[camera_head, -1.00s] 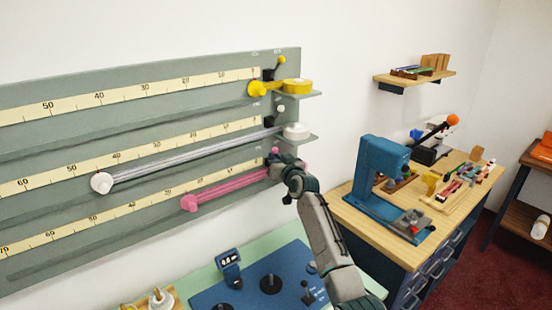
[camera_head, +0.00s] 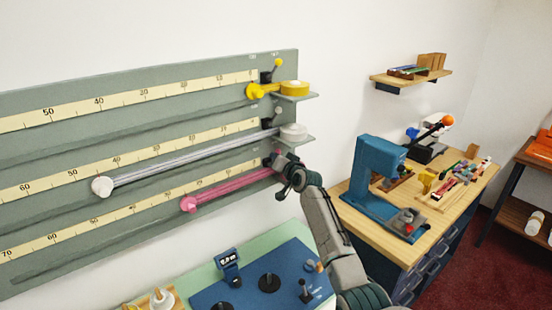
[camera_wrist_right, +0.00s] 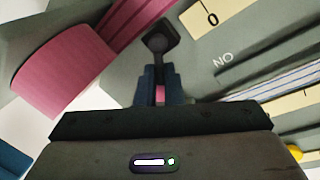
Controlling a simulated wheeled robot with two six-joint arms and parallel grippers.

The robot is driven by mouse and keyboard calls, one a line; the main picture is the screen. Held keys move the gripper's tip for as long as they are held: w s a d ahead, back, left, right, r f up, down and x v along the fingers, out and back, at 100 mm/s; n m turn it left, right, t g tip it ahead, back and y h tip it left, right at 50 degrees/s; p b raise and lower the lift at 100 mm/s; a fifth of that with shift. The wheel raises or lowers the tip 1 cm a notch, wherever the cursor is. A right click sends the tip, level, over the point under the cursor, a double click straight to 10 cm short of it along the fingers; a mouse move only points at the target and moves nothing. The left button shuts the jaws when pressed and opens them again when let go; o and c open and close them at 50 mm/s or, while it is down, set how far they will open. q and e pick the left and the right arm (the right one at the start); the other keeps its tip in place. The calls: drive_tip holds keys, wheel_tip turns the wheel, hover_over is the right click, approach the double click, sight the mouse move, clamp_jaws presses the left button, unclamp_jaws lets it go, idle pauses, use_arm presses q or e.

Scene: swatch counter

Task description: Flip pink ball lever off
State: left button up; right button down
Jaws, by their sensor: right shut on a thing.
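The pink ball lever (camera_wrist_right: 159,44) shows in the right wrist view as a black base with a dark stem running down between my fingers. A bit of pink, its ball, shows between the fingertips. My right gripper (camera_wrist_right: 160,88) is shut on it. In the head view my right gripper (camera_head: 278,162) is at the right end of the lowest rail on the grey-green board (camera_head: 150,117), and it hides most of the lever there. My left gripper is not in view.
A pink roll (camera_wrist_right: 65,72) lies close beside the gripper. Above are the white roll (camera_head: 294,132), yellow roll (camera_head: 294,88) and yellow ball lever (camera_head: 278,63). A blue panel (camera_head: 245,290) is below. A blue press (camera_head: 372,180) stands on the bench to the right.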

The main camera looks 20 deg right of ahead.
drive_tip(key=shift+d+r, duration=0.15)
drive_tip(key=shift+r, duration=0.4)
drive_tip(key=c, duration=1.5)
unclamp_jaws()
drive_tip(key=shift+w+f, duration=0.1)
drive_tip(key=shift+f, duration=0.15)
drive_tip(key=s+d+r+b, duration=0.1)
drive_tip(key=s+b, duration=0.2)
drive_tip(key=s, duration=0.7)
drive_tip(key=shift+s+d, duration=0.35)
drive_tip(key=shift+r, duration=0.1)
